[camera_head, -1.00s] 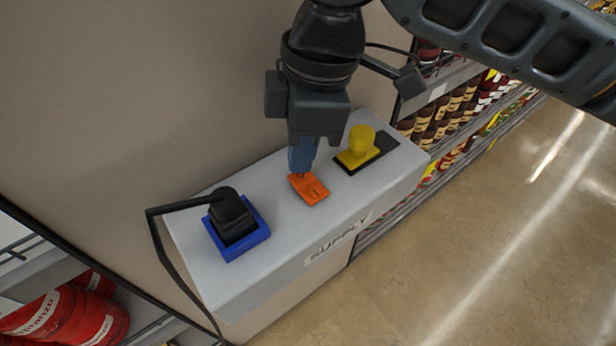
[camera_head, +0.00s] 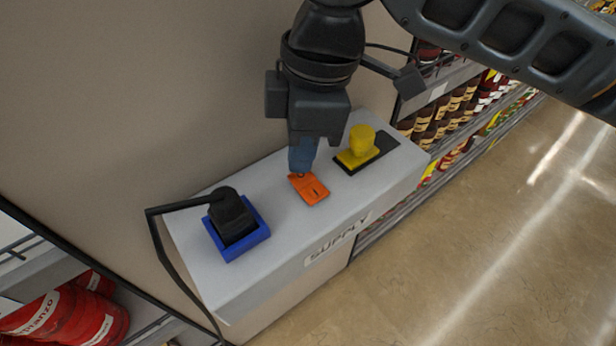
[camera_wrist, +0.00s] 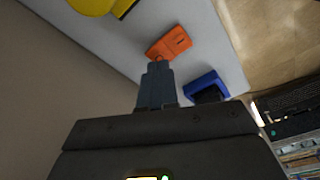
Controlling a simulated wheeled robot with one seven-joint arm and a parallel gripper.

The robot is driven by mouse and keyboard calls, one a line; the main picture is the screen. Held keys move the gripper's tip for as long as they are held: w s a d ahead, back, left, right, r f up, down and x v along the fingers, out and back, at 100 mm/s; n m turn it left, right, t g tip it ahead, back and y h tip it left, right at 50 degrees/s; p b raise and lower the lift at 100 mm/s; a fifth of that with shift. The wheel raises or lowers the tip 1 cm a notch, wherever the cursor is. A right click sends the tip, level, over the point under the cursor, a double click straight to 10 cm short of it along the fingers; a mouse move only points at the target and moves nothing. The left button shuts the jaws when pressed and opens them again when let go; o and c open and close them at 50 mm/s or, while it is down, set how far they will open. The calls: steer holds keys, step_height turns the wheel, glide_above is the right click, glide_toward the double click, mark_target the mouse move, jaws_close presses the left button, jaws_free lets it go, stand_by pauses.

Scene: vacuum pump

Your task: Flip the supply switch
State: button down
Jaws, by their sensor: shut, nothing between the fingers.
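The orange supply switch (camera_head: 309,188) sits on top of the light grey supply box (camera_head: 290,235), between a blue socket and a yellow knob. In the wrist view the orange switch (camera_wrist: 169,45) lies just beyond the fingertips. My gripper (camera_head: 300,172) is shut and empty, pointing down at the switch's end nearest the wall. In the wrist view my gripper's tips (camera_wrist: 160,64) meet the switch's near end in the picture. I cannot tell whether they touch it.
A black plug (camera_head: 231,217) with a cable sits in the blue socket (camera_head: 246,247) at the left. A yellow knob (camera_head: 362,142) stands close right of my gripper. The beige wall (camera_head: 150,90) rises behind the box. Shelves of bottles (camera_head: 440,120) stand at the right.

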mark_target(304, 175)
steer(key=shift+f+b, duration=0.45)
steer(key=shift+f, duration=0.4)
stand_by(0.3)
steer(key=shift+r, duration=0.1)
step_height(304, 175, up, 7)
steer(key=p, duration=0.6)
steer(key=shift+p, duration=0.35)
steer(key=shift+d, duration=0.1)
